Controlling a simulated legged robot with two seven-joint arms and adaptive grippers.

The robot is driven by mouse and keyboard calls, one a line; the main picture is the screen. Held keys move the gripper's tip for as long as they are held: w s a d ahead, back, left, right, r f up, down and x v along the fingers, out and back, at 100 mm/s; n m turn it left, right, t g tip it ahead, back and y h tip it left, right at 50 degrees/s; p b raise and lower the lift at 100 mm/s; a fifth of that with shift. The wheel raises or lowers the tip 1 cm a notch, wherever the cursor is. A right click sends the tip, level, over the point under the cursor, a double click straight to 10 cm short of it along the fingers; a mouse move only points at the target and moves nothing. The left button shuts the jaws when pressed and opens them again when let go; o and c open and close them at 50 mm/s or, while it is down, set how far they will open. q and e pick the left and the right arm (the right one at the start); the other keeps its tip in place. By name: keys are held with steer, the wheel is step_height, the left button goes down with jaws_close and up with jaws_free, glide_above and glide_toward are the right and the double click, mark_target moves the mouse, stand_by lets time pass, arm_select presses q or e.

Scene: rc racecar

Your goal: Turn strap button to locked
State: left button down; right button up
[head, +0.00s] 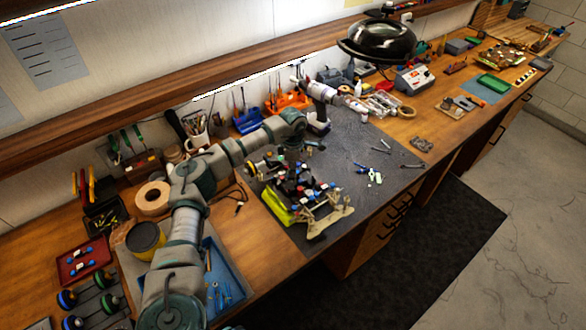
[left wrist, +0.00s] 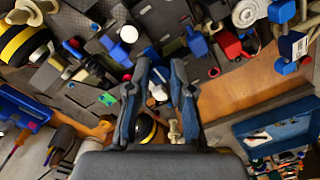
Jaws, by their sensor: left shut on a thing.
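The RC racecar (head: 303,188) stands on the dark mat, with black, red and blue parts and a yellow-green piece at its left. My left arm reaches over the bench, and my left gripper (head: 311,145) is small and partly hidden at the car's far side. In the left wrist view, the fingers of the left gripper (left wrist: 159,72) are close together among the car's parts, shut on a small pale part (left wrist: 157,92) between them. I cannot tell the strap button apart from the other parts, nor read its position. My right gripper is not in view.
The dark mat (head: 385,185) is clear to the right except for small tools and a green-white piece (head: 374,177). A tape roll (head: 152,198) and a blue tray (head: 228,275) lie near my arm.

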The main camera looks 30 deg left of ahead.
arm_select(q)
steer(key=c, duration=1.3)
jaws_free()
step_height(320, 180, up, 12)
steer(key=shift+w+a, duration=0.1)
